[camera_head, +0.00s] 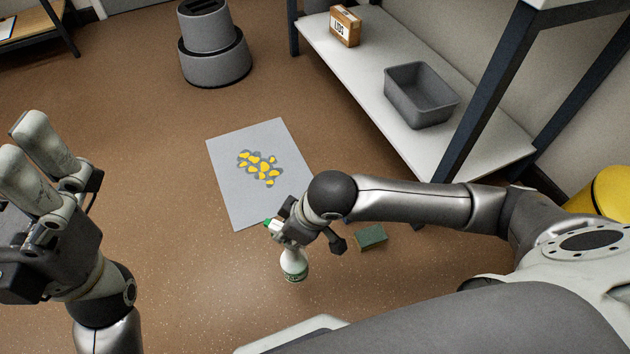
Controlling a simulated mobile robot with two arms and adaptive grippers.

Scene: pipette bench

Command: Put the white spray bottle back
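The white spray bottle (294,268) has a green nozzle and a dark green label. It is roughly upright low over the brown floor, just in front of the grey sheet; I cannot tell if its base touches the floor. My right gripper (284,232) is around its upper part and appears shut on it, hiding most of the neck and trigger. My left gripper (20,138) is raised at the left of the view, empty, with its two pale fingers apart.
A grey sheet (232,190) with yellow and grey patches lies on the floor. A green sponge (371,237) lies right of the bottle. A white shelf (350,62) at the back right holds a grey bin (420,95) and a cardboard box (345,27). A grey step stool (214,65) stands behind.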

